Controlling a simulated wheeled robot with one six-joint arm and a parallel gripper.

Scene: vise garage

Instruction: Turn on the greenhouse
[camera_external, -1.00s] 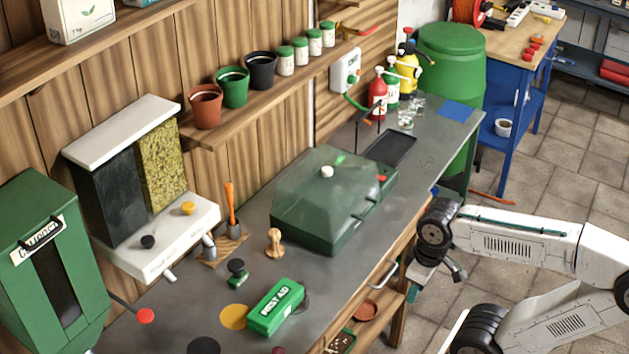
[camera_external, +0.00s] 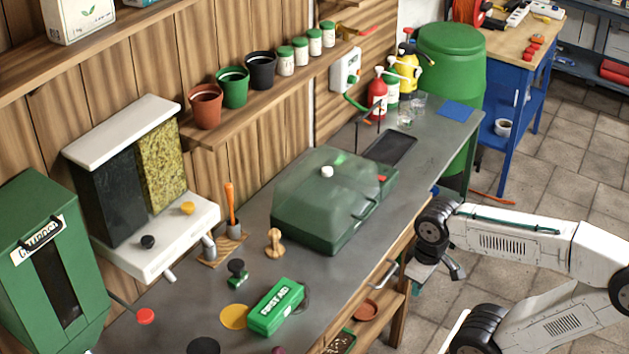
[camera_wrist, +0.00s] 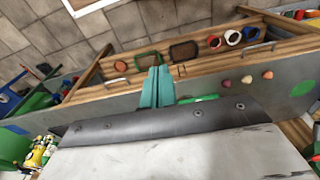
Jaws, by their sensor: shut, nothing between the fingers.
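The greenhouse (camera_external: 318,210) is a dark green base with a clear, tinted lid and a white knob on top. It stands on the grey workbench in the external view, lid closed. A small red button (camera_external: 382,178) sits on its right end. My gripper (camera_external: 416,278) is in front of the bench's front edge, right of the greenhouse and apart from it, partly hidden by my wrist. In the wrist view my gripper's teal fingers (camera_wrist: 157,88) are together with nothing between them. I cannot make out the greenhouse in the wrist view.
On the grey bench (camera_external: 425,150), a black tray (camera_external: 390,150) lies behind the greenhouse. Spray bottles (camera_external: 377,95) stand at the far end. Tiled floor is open on the right.

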